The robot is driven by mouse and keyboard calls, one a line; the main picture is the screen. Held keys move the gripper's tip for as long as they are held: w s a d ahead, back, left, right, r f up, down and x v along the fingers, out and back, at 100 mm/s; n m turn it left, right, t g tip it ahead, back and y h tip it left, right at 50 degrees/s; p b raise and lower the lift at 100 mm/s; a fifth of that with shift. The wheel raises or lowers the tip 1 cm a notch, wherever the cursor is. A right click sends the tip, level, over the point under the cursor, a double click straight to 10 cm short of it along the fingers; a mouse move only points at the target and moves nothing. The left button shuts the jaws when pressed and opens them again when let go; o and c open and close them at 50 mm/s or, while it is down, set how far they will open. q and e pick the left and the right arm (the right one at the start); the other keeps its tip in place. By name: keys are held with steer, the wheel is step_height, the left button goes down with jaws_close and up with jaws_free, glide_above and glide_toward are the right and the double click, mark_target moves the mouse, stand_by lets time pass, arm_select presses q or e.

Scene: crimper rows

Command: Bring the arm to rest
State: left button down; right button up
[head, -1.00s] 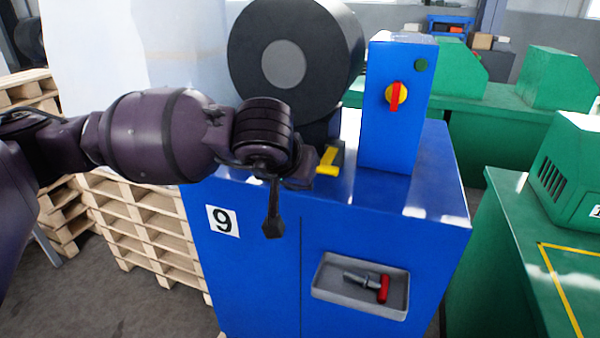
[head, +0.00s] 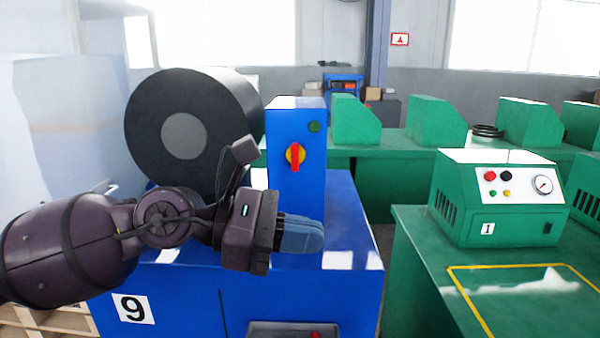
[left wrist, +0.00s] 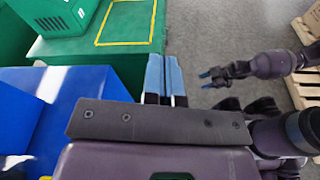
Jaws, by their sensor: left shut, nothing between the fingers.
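My left gripper (head: 318,235) is in front of the blue machine (head: 345,215) marked 9, in the head view. Its blue fingers are together and empty, pointing right. In the left wrist view the same fingers (left wrist: 166,75) lie side by side, with the floor and a green bench beyond them.
A black roll (head: 190,130) and a blue switch box (head: 296,150) with a red and yellow knob stand behind my left gripper. A green bench (head: 420,260) carries a control box (head: 500,200) at the right. Pallets (left wrist: 308,28) stand beyond my right arm.

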arm_select(q)
steer(key=w+a+n+t+h, duration=0.25)
steer(key=n+t, duration=0.25)
steer(key=n, duration=0.6)
steer(key=w+a+n+t+h, duration=0.25)
steer(key=n+t, duration=0.25)
steer(key=n, duration=0.6)
steer(key=w+a+f+n+t+y+p, duration=0.1)
steer(key=a+f+n+t+y, duration=0.35)
steer(key=f+n+y, duration=0.4)
steer(key=w+a+f+n+t+y, duration=0.25)
steer(key=a+f+n+y, duration=0.3)
steer(key=f+n, duration=0.6)
steer(key=s+a+f+n+g+y+p, duration=0.1)
steer(key=s+a+f+n+g+y, duration=0.1)
steer(key=s+a+f+n, duration=0.35)
steer(key=s+a+f+n+g+y, duration=0.1)
steer(key=s+a+f+n+y, duration=0.15)
steer(key=s+f+n, duration=0.45)
steer(key=s+a+f+g+y, duration=0.1)
steer(key=s+a+f, duration=0.1)
steer(key=s+f, duration=0.4)
steer(key=s+a+f+g+y, duration=0.1)
steer(key=s+a+f+g, duration=0.1)
steer(key=s+f, duration=0.3)
steer(key=s+a+n, duration=0.1)
steer(key=s, duration=0.3)
steer(key=shift+f+g, duration=0.3)
steer(key=shift+f, duration=0.1)
steer(key=shift+y, duration=0.25)
